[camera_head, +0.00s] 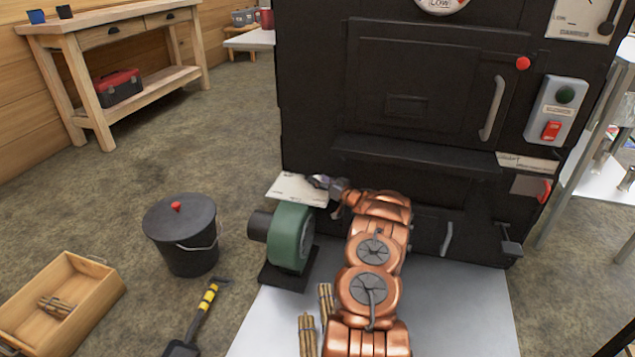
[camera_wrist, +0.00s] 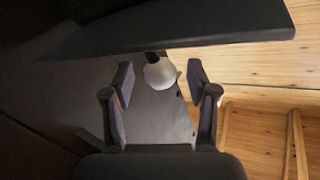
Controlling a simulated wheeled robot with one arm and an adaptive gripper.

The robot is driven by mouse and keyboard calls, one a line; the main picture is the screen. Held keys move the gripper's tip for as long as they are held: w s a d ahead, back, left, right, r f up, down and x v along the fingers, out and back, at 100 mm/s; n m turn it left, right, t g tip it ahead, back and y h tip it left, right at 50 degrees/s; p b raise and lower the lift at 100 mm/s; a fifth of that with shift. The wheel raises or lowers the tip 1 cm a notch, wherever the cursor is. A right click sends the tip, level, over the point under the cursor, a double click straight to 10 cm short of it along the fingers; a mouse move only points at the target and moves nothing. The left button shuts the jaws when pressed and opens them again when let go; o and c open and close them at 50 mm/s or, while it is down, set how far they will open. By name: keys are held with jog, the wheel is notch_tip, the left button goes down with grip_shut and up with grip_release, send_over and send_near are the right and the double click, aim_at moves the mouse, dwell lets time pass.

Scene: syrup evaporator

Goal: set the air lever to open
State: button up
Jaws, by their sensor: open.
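A pale round knob (camera_wrist: 158,74) on a short dark stem shows in the wrist view, under a dark plate and between my open fingers. I cannot see it touching either finger. My gripper (camera_wrist: 163,98) is open; in the head view my gripper (camera_head: 322,182) is at the lower left front of the black evaporator (camera_head: 400,90), beside a pale label plate (camera_head: 293,188). The plate's writing is too small to read, and my gripper and arm hide the lever there in the head view. A red-handled lever (camera_head: 545,191) sits at the evaporator's lower right.
A green blower (camera_head: 291,238) stands just below my gripper. A lidded black bucket (camera_head: 187,235), a shovel (camera_head: 202,312) and a wooden crate (camera_head: 65,300) are on the floor at left. Firewood bundles (camera_head: 308,335) lie beside my arm.

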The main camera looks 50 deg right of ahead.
jog(key=shift+w, duration=0.7)
jog(key=shift+c, duration=0.4)
grip_shut()
